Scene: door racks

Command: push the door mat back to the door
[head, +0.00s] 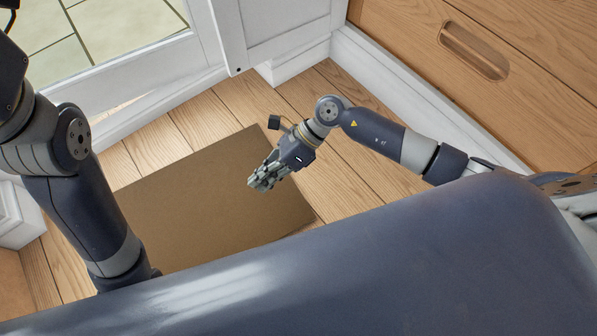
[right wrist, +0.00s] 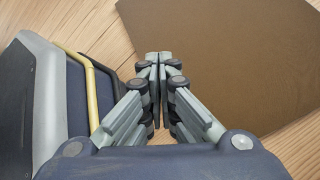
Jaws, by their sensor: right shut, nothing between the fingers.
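The brown door mat (head: 190,205) lies flat on the wooden floor in the head view, turned at an angle to the door. Its near part is hidden behind my own body. The white-framed glass door (head: 150,75) is beyond it at the top left, with bare boards between. My right gripper (head: 256,185) is over the mat's right part, shut and empty. In the right wrist view the closed fingers (right wrist: 158,58) point forward by an edge of the mat (right wrist: 225,60). Whether they touch it I cannot tell. My left gripper is out of view; only the left arm shows.
A wooden drawer front (head: 500,60) with a slot handle and a white skirting board (head: 430,100) bound the right side. A white door-frame post (head: 275,40) stands at the top. White trim (head: 18,215) shows at the left edge. Floorboards right of the mat are clear apart from my arm.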

